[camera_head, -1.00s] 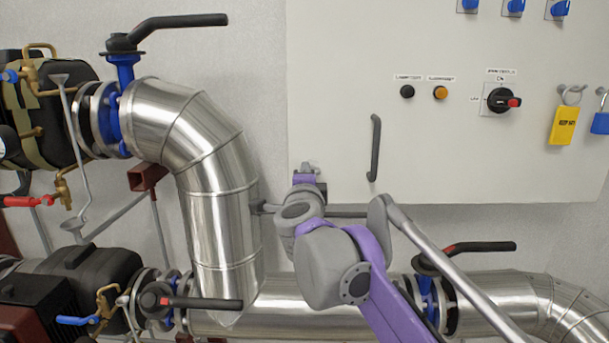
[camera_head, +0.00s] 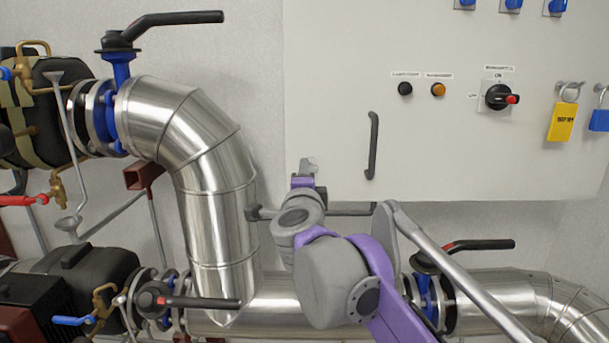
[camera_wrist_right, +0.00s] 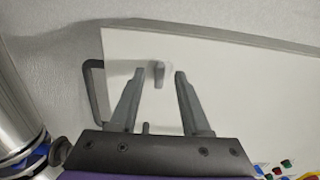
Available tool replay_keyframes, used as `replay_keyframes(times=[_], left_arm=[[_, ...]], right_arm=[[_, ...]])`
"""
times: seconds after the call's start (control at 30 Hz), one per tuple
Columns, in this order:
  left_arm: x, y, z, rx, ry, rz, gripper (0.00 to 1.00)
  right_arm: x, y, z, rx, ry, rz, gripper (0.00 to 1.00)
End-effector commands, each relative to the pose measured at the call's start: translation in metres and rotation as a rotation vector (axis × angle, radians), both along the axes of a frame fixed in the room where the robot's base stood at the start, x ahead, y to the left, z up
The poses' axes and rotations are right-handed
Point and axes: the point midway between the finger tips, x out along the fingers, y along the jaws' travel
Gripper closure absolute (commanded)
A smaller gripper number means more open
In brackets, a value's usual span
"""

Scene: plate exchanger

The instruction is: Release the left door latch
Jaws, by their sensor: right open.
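The left door latch appears to be the small grey knob (camera_head: 308,164) near the lower left corner of the white cabinet door, just above my right wrist. In the right wrist view, the grey latch knob (camera_wrist_right: 158,75) stands on the pale door between my fingertips, with no clear contact. My right gripper (camera_wrist_right: 160,72) is open and empty, one finger on each side of the latch. In the head view my purple and grey right arm hides most of the gripper. My left gripper is in no view.
A dark door handle (camera_head: 372,146) sits right of the latch. A large silver pipe (camera_head: 215,190) runs close on the left, and another pipe lies below. The white cabinet (camera_head: 340,60) carries a rotary switch (camera_head: 498,97) and a yellow padlock (camera_head: 562,122) farther right.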

Motion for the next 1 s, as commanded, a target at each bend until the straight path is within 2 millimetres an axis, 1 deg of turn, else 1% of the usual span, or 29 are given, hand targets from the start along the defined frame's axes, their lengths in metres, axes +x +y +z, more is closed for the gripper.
replay_keyframes(times=[0.03, 0.2, 0.3, 0.4, 0.53, 0.87, 0.93, 1.0], left_arm=[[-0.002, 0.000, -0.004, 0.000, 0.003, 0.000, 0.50], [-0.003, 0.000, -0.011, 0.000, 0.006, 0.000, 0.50], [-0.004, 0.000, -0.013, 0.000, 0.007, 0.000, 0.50], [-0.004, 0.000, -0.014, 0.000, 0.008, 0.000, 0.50], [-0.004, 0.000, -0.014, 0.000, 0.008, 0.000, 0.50], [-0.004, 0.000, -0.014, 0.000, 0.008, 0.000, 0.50], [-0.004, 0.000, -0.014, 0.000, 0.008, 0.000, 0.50], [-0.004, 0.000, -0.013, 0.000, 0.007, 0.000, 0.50]], right_arm=[[-0.013, 0.001, -0.002, 0.001, 0.001, 0.003, 0.53], [-0.047, 0.001, -0.002, 0.001, 0.001, 0.002, 0.53], [-0.063, 0.000, -0.002, 0.001, 0.001, 0.001, 0.53], [-0.073, 0.000, -0.001, 0.001, 0.001, 0.000, 0.53], [-0.079, 0.000, -0.001, 0.001, 0.000, -0.001, 0.53], [-0.079, -0.001, -0.002, -0.009, -0.002, 0.005, 0.53], [-0.080, -0.002, -0.006, -0.049, -0.010, 0.033, 0.53], [-0.084, -0.004, -0.017, -0.132, -0.021, 0.091, 0.53]])
